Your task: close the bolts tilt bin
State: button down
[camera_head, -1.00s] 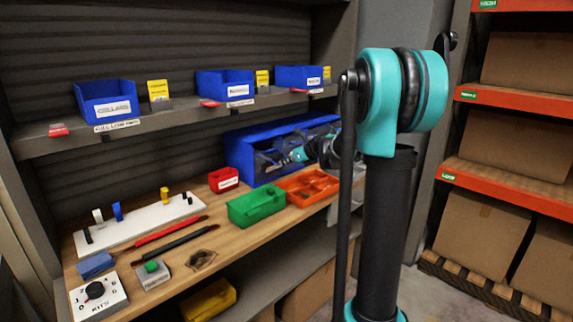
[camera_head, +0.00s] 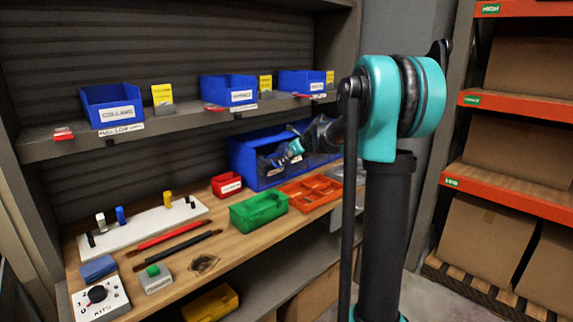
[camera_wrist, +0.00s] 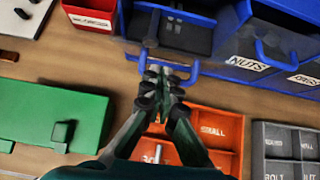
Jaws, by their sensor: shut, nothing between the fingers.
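A blue tilt-bin unit (camera_head: 243,153) stands at the back of the bench. Its leftmost bin (camera_wrist: 176,33) is tilted open, showing a dark inside with small parts; its label is not readable, so I cannot confirm it says bolts. A blue handle bar (camera_wrist: 190,72) runs across its front. My gripper (camera_wrist: 164,84) is shut and empty, with its fingertips at or just before this bar; I cannot tell whether they touch. In the head view my gripper (camera_head: 289,153) is in front of the left bin.
The bin labelled nuts (camera_wrist: 262,50) and its right neighbour look shut. A green box (camera_head: 259,212), an orange divided tray (camera_head: 310,192), a grey tray (camera_wrist: 288,145) and a red bin (camera_head: 227,184) stand close by. Blue bins (camera_head: 112,105) line the shelf above.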

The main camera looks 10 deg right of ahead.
aim_at(278, 157)
jog(key=shift+w+a+r, duration=0.55)
jog(key=shift+w+a, duration=0.1)
jog(key=shift+w, duration=0.2)
jog(key=shift+w+a+r, duration=0.55)
jog(key=shift+w+a, duration=0.05)
jog(key=shift+w, duration=0.2)
